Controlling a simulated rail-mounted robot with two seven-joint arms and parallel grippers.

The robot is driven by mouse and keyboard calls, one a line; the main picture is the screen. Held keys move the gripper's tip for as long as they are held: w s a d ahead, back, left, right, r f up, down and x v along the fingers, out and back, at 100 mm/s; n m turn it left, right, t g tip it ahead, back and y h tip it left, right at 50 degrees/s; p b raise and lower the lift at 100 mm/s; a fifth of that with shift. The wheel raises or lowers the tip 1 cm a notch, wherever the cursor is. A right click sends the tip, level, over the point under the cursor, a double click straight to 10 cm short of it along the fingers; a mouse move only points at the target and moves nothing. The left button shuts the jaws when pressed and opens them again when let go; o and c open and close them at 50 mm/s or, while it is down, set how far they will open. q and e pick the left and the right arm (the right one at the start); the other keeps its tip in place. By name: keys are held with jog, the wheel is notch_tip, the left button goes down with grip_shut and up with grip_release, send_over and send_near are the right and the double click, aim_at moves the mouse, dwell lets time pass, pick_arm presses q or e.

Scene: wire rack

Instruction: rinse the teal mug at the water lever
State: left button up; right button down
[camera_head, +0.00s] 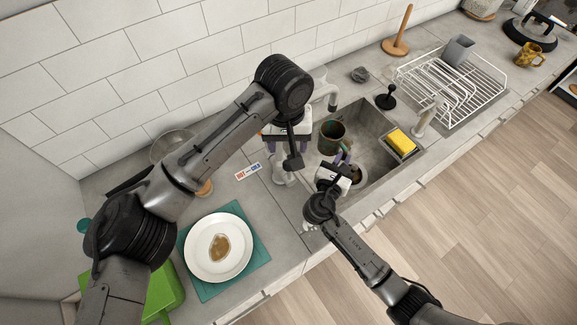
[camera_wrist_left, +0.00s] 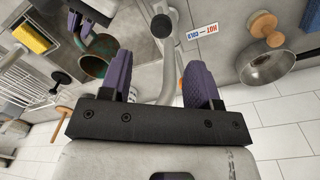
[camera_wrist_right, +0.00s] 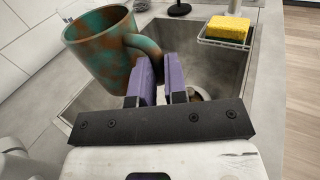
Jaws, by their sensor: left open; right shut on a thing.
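The teal mug (camera_head: 331,138) has brown-rust patches. It is over the sink basin (camera_head: 375,160) and shows large in the right wrist view (camera_wrist_right: 98,48), roughly upright. My right gripper (camera_head: 343,160) is shut on its handle (camera_wrist_right: 143,46). My left gripper (camera_head: 288,143) is open and empty, left of the mug by the back counter. In the left wrist view, the grey metal tap fitting (camera_wrist_left: 171,55) shows beyond and between its open purple fingers; I cannot tell whether they touch it. A hot-cold label (camera_head: 248,171) lies beside the fittings. No water stream is clearly visible.
A yellow sponge (camera_head: 401,142) sits in a holder at the sink's right. A wire rack (camera_head: 483,88) with a grey cup stands further right. A white plate (camera_head: 196,262) lies on a teal mat at left. The tiled wall is close behind.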

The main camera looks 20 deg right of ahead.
aim_at(288, 169)
pick_arm(q)
notch_tip(288, 169, down, 12)
jog(key=shift+r, duration=0.2)
dwell(0.4)
jog(key=shift+c, duration=0.2)
grip_shut()
dwell(0.4)
